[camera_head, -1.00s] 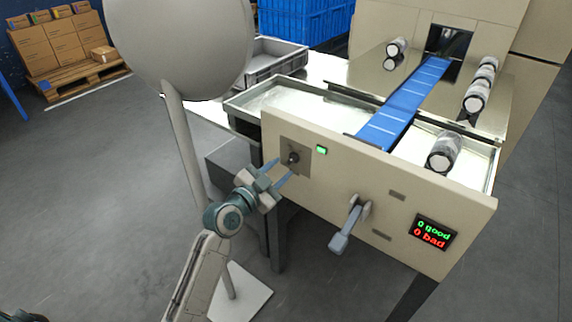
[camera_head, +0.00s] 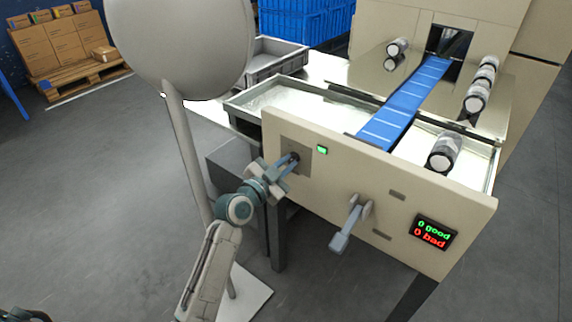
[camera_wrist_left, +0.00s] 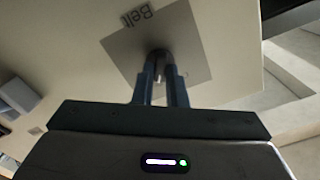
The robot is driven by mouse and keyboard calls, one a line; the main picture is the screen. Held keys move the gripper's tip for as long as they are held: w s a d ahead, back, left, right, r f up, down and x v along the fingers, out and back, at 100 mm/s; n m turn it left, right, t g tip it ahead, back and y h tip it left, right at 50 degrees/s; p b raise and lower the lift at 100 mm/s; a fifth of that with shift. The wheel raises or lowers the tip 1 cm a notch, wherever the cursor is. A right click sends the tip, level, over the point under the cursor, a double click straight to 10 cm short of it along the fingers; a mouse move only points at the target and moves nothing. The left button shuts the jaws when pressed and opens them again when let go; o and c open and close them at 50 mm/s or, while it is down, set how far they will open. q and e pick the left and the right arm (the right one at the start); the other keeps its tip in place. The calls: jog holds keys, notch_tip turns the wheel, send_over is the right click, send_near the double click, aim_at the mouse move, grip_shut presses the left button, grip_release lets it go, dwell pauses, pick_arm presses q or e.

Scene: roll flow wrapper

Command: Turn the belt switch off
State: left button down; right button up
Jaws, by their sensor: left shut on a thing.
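The belt switch is a dark knob (camera_wrist_left: 158,58) on a grey square plate (camera_wrist_left: 190,55) marked "Belt" in the left wrist view. In the head view the plate (camera_head: 303,160) is at the left end of the beige front panel (camera_head: 400,190). My left gripper (camera_head: 289,164) is at the switch, its fingers (camera_wrist_left: 160,88) on either side of the knob and shut on it. The fingers partly hide the knob. A small green lamp (camera_head: 322,149) is lit beside the plate. My right gripper is not clearly in view.
A grey lever (camera_head: 347,228) sticks out of the panel, right of my gripper. A display (camera_head: 432,232) reads "0 good" and "0 bad". A blue belt (camera_head: 405,105) runs behind the panel. A pale round sign on a pole (camera_head: 188,140) stands left of the machine.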

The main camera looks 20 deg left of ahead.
pick_arm(q)
jog(key=shift+n, duration=0.3)
jog(key=shift+n+p, duration=0.35)
jog(key=shift+n, duration=1.05)
jog(key=n+p, duration=0.1)
jog(key=n, duration=0.1)
jog(key=shift+r+n, duration=0.1)
jog(key=shift+n, duration=0.2)
jog(key=n+p, duration=0.1)
jog(key=n, duration=0.2)
jog(key=shift+a, duration=0.1)
jog(key=shift+n+p, duration=0.6)
jog(key=shift+n, duration=0.8)
pick_arm(e)
jog(key=shift+s+d+r+g+h, duration=0.4)
jog(key=shift+s+d+r+g, duration=0.3)
jog(key=shift+d+r+g, duration=0.15)
jog(key=shift+s+d+r+g+h, duration=0.4)
jog(key=shift+s+d+r+g, duration=0.3)
jog(key=shift+r+g, duration=0.2)
pick_arm(q)
jog(key=c, duration=1.5)
grip_release()
